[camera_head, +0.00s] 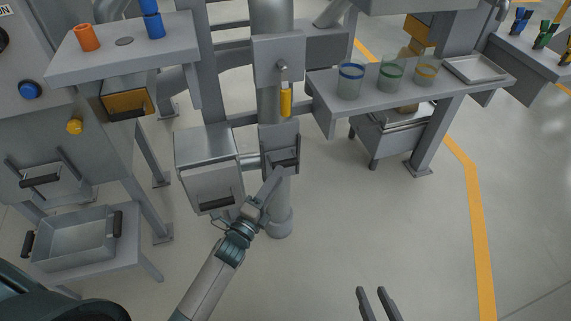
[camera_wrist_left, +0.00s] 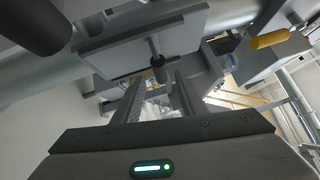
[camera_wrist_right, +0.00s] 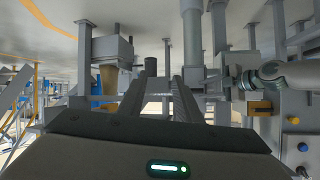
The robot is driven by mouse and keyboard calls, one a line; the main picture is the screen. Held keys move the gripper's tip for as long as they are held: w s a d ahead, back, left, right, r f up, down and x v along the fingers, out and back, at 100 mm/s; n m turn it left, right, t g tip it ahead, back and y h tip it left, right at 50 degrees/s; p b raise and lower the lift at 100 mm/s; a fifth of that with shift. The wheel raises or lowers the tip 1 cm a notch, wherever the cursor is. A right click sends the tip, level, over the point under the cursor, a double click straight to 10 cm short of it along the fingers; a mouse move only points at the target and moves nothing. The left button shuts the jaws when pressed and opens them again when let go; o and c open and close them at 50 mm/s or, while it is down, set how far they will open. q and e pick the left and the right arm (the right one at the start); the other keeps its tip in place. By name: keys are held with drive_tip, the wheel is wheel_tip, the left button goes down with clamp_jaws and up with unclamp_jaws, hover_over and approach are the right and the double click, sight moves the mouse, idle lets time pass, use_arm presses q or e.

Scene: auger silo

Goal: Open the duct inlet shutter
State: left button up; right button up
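A grey plate (camera_head: 279,139) with a dark bar handle (camera_head: 285,161) sits on the front of the vertical duct pipe (camera_head: 272,105); it looks like the inlet shutter. My left gripper (camera_head: 278,176) is right at this handle, coming from below. In the left wrist view a grey plate (camera_wrist_left: 140,48) with a short stem (camera_wrist_left: 158,67) lies ahead. The stem shows between the fingers of the left gripper (camera_wrist_left: 158,95), which stand apart; I cannot tell whether they touch it. My right gripper (camera_head: 378,296) is open and empty above the floor, away from the duct.
Above the shutter, a yellow handle (camera_head: 286,100) hangs from an upper plate (camera_head: 278,58). A grey box (camera_head: 210,165) with a dark-handled drawer stands left of the duct. A shelf with several glasses (camera_head: 350,81) is at right. The floor (camera_head: 380,225) at front right is clear.

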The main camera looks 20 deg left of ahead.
sight(286, 164)
use_arm(q)
drive_tip(key=shift+x, duration=3.2)
use_arm(e)
drive_tip(key=shift+w+a+r+t, duration=0.2)
drive_tip(key=shift+r+t, duration=0.05)
drive_tip(key=shift+r, duration=0.15)
drive_tip(key=shift+w+a+r+t, duration=0.15)
drive_tip(key=shift+a+r+t, duration=0.1)
drive_tip(key=shift+r, duration=0.1)
use_arm(q)
clamp_jaws()
use_arm(e)
drive_tip(key=shift+d, duration=0.2)
